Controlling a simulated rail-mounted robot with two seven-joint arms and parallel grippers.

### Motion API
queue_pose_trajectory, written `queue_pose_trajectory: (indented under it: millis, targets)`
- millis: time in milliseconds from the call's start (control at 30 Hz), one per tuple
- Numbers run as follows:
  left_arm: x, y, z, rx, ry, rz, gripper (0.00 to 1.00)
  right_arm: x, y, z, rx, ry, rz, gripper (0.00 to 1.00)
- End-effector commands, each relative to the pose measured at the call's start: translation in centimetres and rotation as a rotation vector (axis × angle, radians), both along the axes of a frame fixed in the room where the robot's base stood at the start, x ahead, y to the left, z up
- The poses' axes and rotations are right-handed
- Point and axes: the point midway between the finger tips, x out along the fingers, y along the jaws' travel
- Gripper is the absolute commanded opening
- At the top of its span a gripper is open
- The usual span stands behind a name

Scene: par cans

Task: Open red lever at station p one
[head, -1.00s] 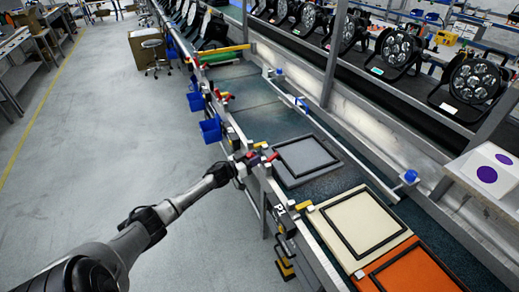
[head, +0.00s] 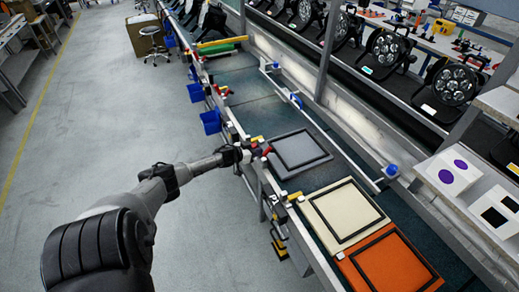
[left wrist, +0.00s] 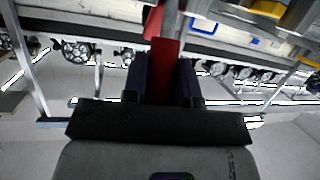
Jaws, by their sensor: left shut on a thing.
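The red lever (left wrist: 165,65) stands between the two fingers of my left gripper (left wrist: 162,78) in the left wrist view. The fingers are shut on it. In the head view my left gripper (head: 246,153) is at the aisle-side edge of the conveyor line, beside the grey framed panel. A small red part of the lever (head: 267,151) shows just past the fingertips. The gripper hides much of the lever and its mount. The right gripper is in neither current view.
A grey panel (head: 288,165), a cream panel (head: 352,231) and an orange panel (head: 413,278) with black frames lie along the line. Blue bins (head: 211,127) hang on its aisle side. Several par cans (head: 453,84) stand behind. The aisle floor (head: 110,120) is clear.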

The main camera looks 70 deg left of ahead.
Motion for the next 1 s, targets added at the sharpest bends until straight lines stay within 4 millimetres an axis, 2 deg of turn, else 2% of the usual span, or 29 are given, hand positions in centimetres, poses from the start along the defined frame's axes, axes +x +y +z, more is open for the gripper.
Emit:
queue_pose_trajectory:
  millis: [300, 333, 600, 867, 1000]
  targets:
    - [-0.02, 0.03, -0.02, 0.003, 0.003, 0.0, 0.0, 0.01, 0.2, 0.02, 0.007, 0.0, -0.005, 0.88]
    - [-0.02, 0.03, -0.02, 0.003, 0.003, 0.0, 0.27, 0.02, 0.22, 0.02, 0.008, 0.0, -0.005, 0.88]
    - [-0.01, 0.02, -0.02, 0.002, 0.002, 0.0, 0.52, 0.02, 0.24, 0.02, 0.008, 0.0, -0.006, 0.88]
    - [-0.1, -0.02, 0.02, 0.001, 0.001, 0.0, 0.52, 0.03, 0.17, 0.08, 0.006, 0.0, -0.004, 0.88]
    - [-0.82, -0.18, 0.29, 0.0, 0.003, 0.001, 0.52, 0.02, 0.06, 0.55, 0.002, -0.001, -0.002, 0.88]
